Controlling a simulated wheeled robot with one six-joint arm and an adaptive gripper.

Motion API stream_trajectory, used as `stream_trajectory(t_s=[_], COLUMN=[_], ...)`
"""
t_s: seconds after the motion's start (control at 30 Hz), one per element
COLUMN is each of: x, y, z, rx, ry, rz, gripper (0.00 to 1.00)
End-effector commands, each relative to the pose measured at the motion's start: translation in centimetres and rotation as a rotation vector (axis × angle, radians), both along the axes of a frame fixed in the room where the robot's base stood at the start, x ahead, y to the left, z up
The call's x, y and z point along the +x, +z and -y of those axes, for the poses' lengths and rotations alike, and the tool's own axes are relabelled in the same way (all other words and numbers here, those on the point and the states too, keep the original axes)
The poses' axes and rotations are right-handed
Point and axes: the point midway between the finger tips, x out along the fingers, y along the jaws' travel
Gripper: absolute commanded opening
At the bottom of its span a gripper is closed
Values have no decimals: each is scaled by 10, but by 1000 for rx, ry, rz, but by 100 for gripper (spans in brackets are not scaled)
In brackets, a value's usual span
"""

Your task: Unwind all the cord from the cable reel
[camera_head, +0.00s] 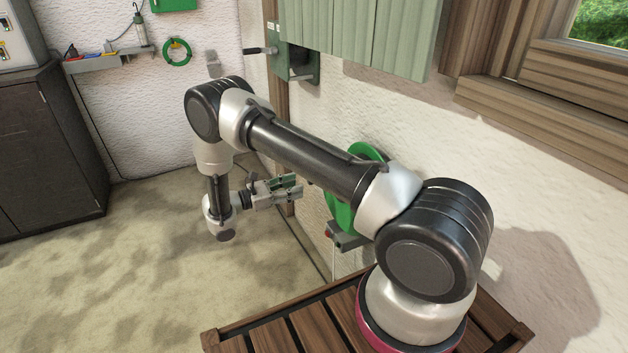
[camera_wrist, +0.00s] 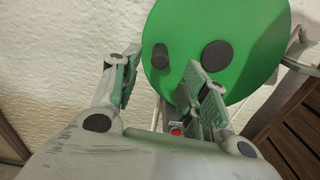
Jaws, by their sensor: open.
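The cable reel is a green disc on the wall. In the head view the green reel (camera_head: 343,211) is partly hidden behind my arm. In the wrist view the reel's face (camera_wrist: 225,20) fills the upper middle, with a dark round hub and a dark crank knob (camera_wrist: 161,57) left of it. My gripper (camera_head: 288,187) is open and empty in front of the reel, and in the wrist view its fingers (camera_wrist: 166,88) stand apart. The knob appears between the fingertips in that view, with no contact visible. The cord wound on the reel is hidden.
A grey bracket with a red button (camera_wrist: 176,131) sits below the reel. Green slats (camera_head: 360,35) hang on the wall above my arm. A dark cabinet (camera_head: 45,150) stands at the left. The floor (camera_head: 130,270) in the middle left is clear.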

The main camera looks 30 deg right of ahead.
Motion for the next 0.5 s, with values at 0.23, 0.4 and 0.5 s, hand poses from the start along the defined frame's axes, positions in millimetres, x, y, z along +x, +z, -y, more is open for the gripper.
stream_trajectory(t_s=[0.23, 0.4, 0.5], x=[-1, -1, 0], y=[0, 0, 0], z=[30, 58, 70], rx=[1, -1, 0], ry=[-4, -3, -2], rz=[-30, -27, -26], gripper=[44, 44, 44])
